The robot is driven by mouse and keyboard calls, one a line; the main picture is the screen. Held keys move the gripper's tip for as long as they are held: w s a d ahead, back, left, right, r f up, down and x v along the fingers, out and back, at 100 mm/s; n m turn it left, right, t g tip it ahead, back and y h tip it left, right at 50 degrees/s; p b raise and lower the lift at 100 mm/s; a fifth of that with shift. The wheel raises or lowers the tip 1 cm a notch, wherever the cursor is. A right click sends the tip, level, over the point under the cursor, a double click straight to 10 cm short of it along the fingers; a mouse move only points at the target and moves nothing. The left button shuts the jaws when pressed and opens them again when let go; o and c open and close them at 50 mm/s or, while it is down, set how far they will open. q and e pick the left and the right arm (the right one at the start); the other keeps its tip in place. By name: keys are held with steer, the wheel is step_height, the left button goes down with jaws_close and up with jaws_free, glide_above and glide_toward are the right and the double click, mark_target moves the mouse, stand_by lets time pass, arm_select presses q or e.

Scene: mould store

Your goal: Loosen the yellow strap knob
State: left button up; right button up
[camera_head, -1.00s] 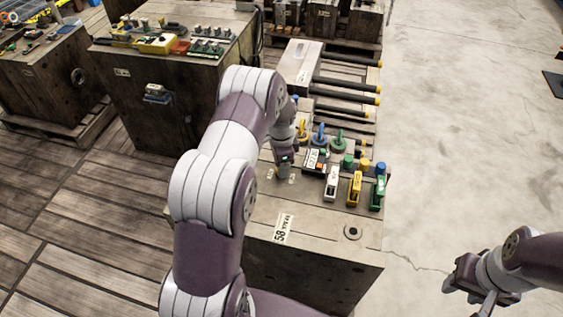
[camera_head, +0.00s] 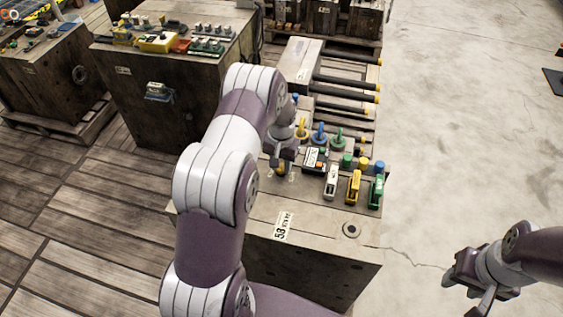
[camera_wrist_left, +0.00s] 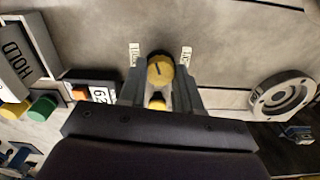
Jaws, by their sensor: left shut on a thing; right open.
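The yellow strap knob (camera_wrist_left: 160,70) is round with a dark line on its face. In the left wrist view it sits between two small white labels. My left gripper (camera_wrist_left: 160,84) has a finger on each side of it and is shut on it. In the head view, my left gripper (camera_head: 281,172) is low at the bench top's left edge, and the knob is mostly hidden there by the gripper and wrist. My right gripper (camera_head: 476,290) is open and empty over the bare floor at the right.
Close by stand white (camera_head: 331,182), yellow (camera_head: 353,187) and green (camera_head: 376,191) clamp-like handles, plus yellow, blue and green upright handles. A grey ring (camera_wrist_left: 282,94) lies right of the knob in the wrist view. Black rods (camera_head: 345,84) stick out behind.

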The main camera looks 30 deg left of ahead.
arm_select(q)
steer(key=n, duration=0.6)
steer(key=shift+s+f, duration=0.1)
steer(key=shift+s, duration=0.05)
steer(key=n, duration=0.6)
steer(key=shift+n+p, duration=0.3)
steer(key=shift+p, duration=0.1)
steer(key=shift+d, duration=0.1)
steer(key=o, duration=1)
steer(key=shift+o, duration=0.2)
